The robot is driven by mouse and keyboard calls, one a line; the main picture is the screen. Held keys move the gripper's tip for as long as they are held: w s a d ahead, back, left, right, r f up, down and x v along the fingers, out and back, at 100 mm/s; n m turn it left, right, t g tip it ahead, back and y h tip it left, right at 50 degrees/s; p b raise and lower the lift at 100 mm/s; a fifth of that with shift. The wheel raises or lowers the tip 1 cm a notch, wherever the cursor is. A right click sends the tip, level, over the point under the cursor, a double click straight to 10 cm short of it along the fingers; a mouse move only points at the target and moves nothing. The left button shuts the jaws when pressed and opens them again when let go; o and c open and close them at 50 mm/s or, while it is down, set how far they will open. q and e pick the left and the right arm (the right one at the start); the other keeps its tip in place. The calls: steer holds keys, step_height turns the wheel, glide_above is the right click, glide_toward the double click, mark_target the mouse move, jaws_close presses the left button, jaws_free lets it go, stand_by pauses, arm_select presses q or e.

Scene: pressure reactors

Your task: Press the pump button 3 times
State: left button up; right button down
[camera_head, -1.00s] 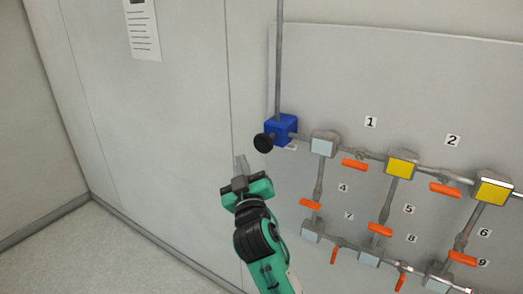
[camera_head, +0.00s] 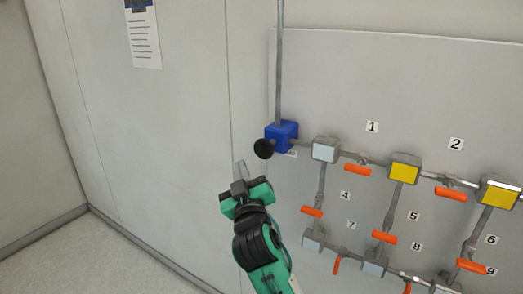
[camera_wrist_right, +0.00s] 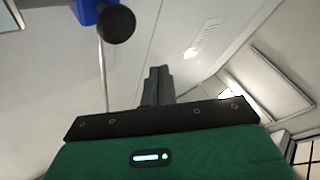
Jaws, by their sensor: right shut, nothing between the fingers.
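The pump is a blue block (camera_head: 284,134) on the wall panel, with a round black button (camera_head: 263,149) on its front left. In the right wrist view the black button (camera_wrist_right: 116,24) is at the top, left of the fingers, with part of the blue block (camera_wrist_right: 88,10) beside it. My right gripper (camera_head: 240,168) is shut and empty. Its fingertips are just below and left of the button in the head view, apart from it. The right gripper's fingers also show in the right wrist view (camera_wrist_right: 157,75). My left gripper is not in view.
Right of the pump, the panel (camera_head: 400,75) carries pipes with grey and yellow boxes (camera_head: 405,168), several orange valve handles (camera_head: 357,170) and number labels. A vertical pipe (camera_head: 279,60) rises from the pump. A paper sheet (camera_head: 143,38) hangs on the left wall. The space left of the gripper is clear.

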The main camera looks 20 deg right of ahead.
mark_target(265, 153)
steer(key=w+d, duration=0.4)
steer(key=d, duration=0.1)
steer(key=shift+p, duration=0.3)
stand_by(1.9)
steer(key=shift+w+d, duration=0.2)
steer(key=shift+d, duration=0.1)
steer(key=shift+w+d, duration=0.5)
steer(key=shift+d, duration=0.2)
steer(key=shift+w+d, duration=0.5)
steer(key=shift+d, duration=0.2)
stand_by(1.8)
steer(key=shift+a, duration=0.1)
steer(key=shift+s+a+f, duration=0.1)
steer(key=shift+s+a, duration=0.95)
steer(key=shift+a, duration=0.25)
steer(key=shift+s+a, duration=0.15)
steer(key=shift+a, duration=0.05)
steer(key=shift+a, duration=0.1)
steer(key=shift+s+a, duration=0.8)
steer(key=shift+a, duration=0.2)
steer(key=shift+s+a, duration=0.75)
steer(key=shift+a, duration=0.2)
